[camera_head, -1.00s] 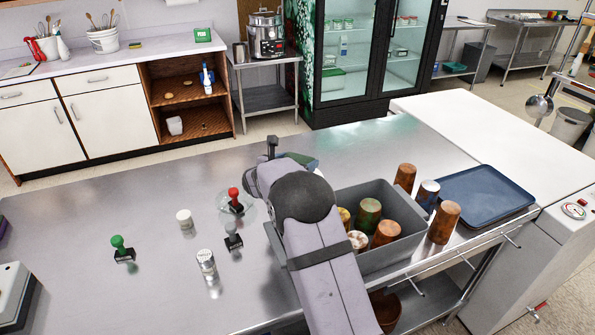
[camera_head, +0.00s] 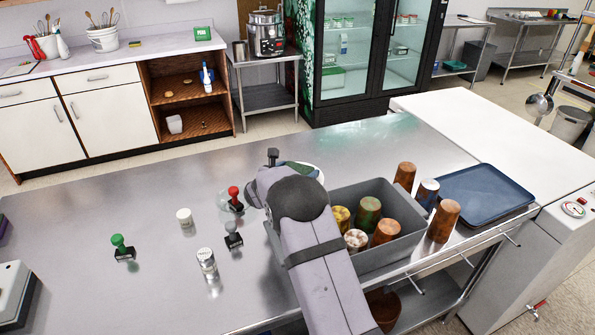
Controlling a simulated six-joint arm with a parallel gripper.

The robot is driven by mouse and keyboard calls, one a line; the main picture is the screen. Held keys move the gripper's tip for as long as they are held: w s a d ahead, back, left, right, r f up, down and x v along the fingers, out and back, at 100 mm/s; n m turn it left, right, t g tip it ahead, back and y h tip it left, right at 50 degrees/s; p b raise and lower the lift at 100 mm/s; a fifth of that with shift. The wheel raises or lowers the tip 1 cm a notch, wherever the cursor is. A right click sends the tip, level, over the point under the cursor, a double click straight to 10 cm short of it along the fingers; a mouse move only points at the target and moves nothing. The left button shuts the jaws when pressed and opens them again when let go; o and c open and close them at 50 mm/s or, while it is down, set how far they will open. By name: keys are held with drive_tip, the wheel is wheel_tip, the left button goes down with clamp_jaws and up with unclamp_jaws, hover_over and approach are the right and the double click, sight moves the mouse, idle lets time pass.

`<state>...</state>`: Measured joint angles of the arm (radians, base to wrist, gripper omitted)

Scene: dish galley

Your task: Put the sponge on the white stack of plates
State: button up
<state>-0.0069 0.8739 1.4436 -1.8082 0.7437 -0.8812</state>
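A white rim (camera_head: 318,171), which looks like a plate, shows just behind my arm at the middle of the steel table. A green and dark blue piece (camera_head: 297,168) lies at or over it; I cannot tell whether this is the sponge. Most of both is hidden by my arm. How many plates are stacked there cannot be seen. My gripper's fingers are hidden behind my wrist, so its opening and anything in it do not show.
A grey bin (camera_head: 398,252) with several cups stands right of my arm, with more cups and a blue tray (camera_head: 486,193) beyond.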

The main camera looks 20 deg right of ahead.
drive_tip(key=shift+o, duration=0.9)
drive_tip(key=shift+r, duration=0.15)
drive_tip(key=shift+r+p, duration=0.15)
drive_tip(key=shift+p, duration=0.15)
drive_tip(key=shift+s+a+b, duration=0.2)
drive_tip(key=shift+a+b, duration=0.1)
drive_tip(key=shift+a, duration=0.05)
drive_tip(key=b+v, duration=0.2)
drive_tip(key=v, duration=0.9)
drive_tip(key=shift+s+r, duration=0.15)
